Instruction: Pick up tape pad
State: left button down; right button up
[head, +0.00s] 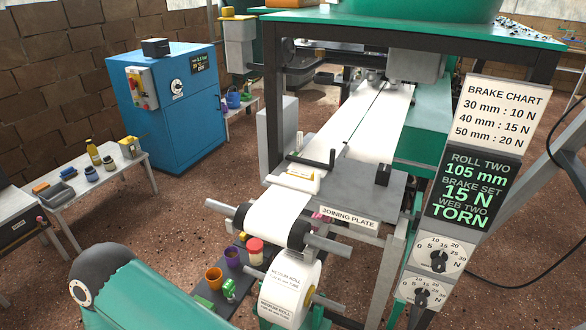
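I cannot make out for certain which thing is the tape pad. A small cream block (297,178) lies on the left part of the joining plate (365,187), by a black upright handle. A small pink item (321,216) shows at the plate's front edge, left of the JOINING PLATE label (349,218). A green roll-like item (229,289) sits on a dark low shelf (206,291) among small cups. Neither of my grippers is in view.
A white paper web (272,213) runs over a roller above a roll (286,290). A brake panel (472,180) stands at the right and reads WEB TWO TORN. A blue cabinet (180,110) and a bench (95,175) with bottles and trays stand at the left. Brown floor lies between.

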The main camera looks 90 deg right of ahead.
aim_at(383, 175)
jog(key=u, duration=0.55)
jog(key=i, duration=0.35)
jog(key=z, duration=2.8)
jog(key=k, duration=0.7)
jog(key=z, duration=0.25)
jog(key=i, duration=0.7)
jog(key=u, duration=0.05)
